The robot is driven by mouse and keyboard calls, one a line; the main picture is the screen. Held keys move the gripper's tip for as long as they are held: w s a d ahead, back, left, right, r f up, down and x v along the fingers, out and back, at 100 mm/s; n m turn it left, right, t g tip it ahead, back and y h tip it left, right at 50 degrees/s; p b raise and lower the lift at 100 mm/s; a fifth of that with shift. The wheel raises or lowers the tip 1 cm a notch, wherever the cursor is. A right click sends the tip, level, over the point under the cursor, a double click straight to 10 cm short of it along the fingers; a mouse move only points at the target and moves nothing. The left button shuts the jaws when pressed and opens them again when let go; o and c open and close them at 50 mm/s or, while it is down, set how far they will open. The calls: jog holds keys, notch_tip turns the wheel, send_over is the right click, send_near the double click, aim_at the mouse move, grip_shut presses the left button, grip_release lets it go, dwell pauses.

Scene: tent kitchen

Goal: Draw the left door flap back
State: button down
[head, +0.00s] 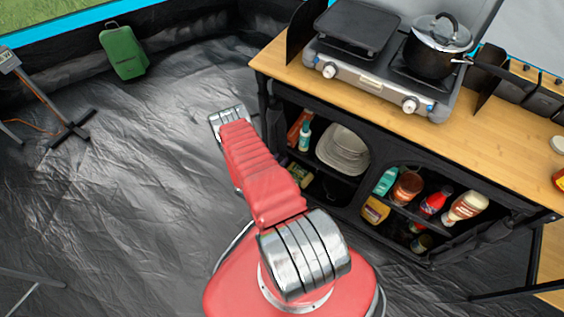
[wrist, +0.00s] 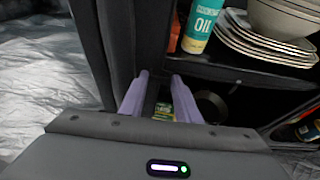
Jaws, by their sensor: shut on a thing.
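The left door flap (wrist: 148,42) is dark grey fabric hanging upright at the left edge of the cabinet opening in the wrist view. My gripper (wrist: 160,75) has its two pale purple fingers at this fabric and is shut on it, with the fingers some way apart. The exact grip line is dark and hard to make out. In the head view the black cabinet (head: 382,200) stands under the wooden counter, its shelves in sight. My arm reaches to its left front corner, and my fingertips are hidden there.
A stove (head: 380,85) with a pot (head: 436,50) sits on the counter (head: 500,133).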

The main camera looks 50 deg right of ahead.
jog(key=c, duration=1.4)
grip_release()
jog(key=shift+o, duration=0.2)
jog(key=v, duration=1.4)
